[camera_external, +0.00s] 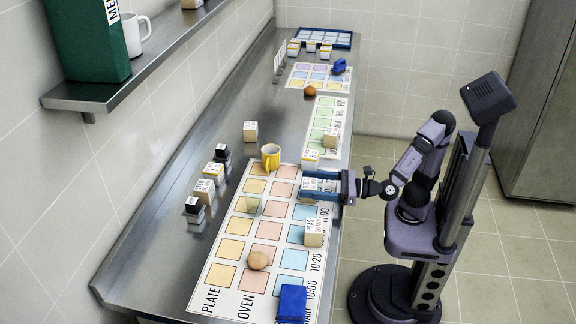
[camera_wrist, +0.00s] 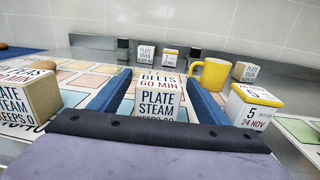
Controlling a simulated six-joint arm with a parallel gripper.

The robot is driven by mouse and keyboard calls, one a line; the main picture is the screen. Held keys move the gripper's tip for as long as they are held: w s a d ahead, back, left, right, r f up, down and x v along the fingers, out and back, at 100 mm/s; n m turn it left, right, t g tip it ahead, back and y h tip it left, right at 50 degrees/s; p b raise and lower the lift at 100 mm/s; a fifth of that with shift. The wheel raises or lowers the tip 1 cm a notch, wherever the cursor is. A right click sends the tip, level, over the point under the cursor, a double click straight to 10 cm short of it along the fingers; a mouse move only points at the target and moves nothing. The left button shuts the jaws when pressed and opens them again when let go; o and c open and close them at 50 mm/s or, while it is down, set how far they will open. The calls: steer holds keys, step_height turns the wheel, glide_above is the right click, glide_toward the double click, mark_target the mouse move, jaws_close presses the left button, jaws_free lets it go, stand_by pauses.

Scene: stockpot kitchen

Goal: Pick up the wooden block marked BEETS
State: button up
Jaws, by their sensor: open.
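The wooden block marked BEETS (camera_wrist: 158,100) stands upright in the middle of the wrist view, with BEETS on its top and PLATE STEAM on its near face. In the external view the block (camera_external: 308,184) is partly hidden by my gripper. My gripper (camera_external: 307,185) is open, with its blue fingers level and low over the printed mat (camera_external: 242,204). In the wrist view the fingers of my gripper (camera_wrist: 158,80) lie on either side of the block. I cannot tell whether they touch it.
A PEAS block (camera_wrist: 30,95) stands left of my fingers and a yellow-topped block (camera_wrist: 252,104) right. A yellow mug (camera_external: 271,157) stands beyond. Several more blocks line the counter's left side. A round brown item (camera_external: 257,260) and a blue object (camera_external: 291,303) lie nearer the camera.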

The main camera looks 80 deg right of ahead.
steer(key=shift+s+a+f, duration=0.1)
steer(key=shift+s+f, duration=0.15)
steer(key=shift+f, duration=0.25)
steer(key=shift+w+r, duration=0.1)
steer(key=shift+w+r+p, duration=0.15)
steer(key=shift+w+p, duration=0.45)
steer(key=shift+p, duration=0.6)
steer(key=shift+w+p, duration=0.5)
steer(key=shift+p, duration=0.25)
steer(key=shift+w+a+f, duration=0.1)
steer(key=shift+w+f, duration=0.15)
steer(key=shift+w, duration=0.45)
steer(key=shift+w+a, duration=0.1)
steer(key=shift+w, duration=0.55)
steer(key=shift+c, duration=0.3)
steer(key=c, duration=1.2)
